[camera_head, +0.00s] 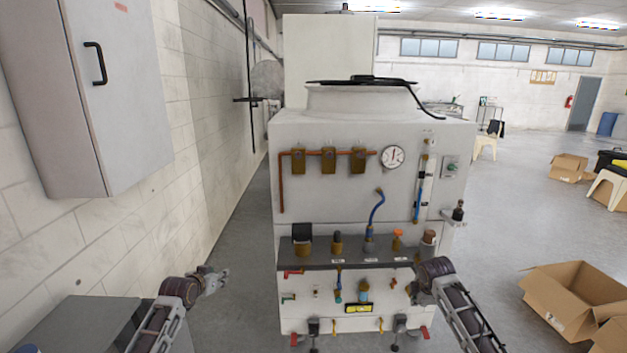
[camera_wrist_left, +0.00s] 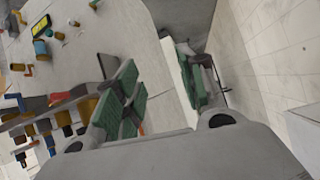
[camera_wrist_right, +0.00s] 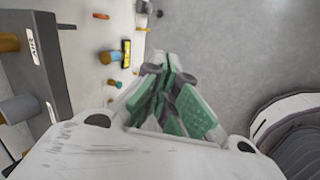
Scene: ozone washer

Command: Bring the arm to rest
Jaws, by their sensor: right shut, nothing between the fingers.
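My left gripper (camera_head: 222,276) is left of the washer, in the air, with nothing in it. In the left wrist view its green-padded fingers (camera_wrist_left: 158,58) stand apart with a gap between them. My right gripper is close in front of the washer's lower right front, partly hidden by my wrist in the head view. In the right wrist view its fingers (camera_wrist_right: 165,68) are together and empty, beside the panel and over grey floor. The white ozone washer (camera_head: 345,135) stands upright ahead.
The washer front carries a gauge (camera_head: 393,157), a copper pipe (camera_head: 281,180), a dark ledge (camera_head: 330,257) with fittings, and red-handled valves low down. A wall cabinet (camera_head: 130,110) hangs at left. An open cardboard box (camera_head: 560,290) lies at right. Floor between washer and box is clear.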

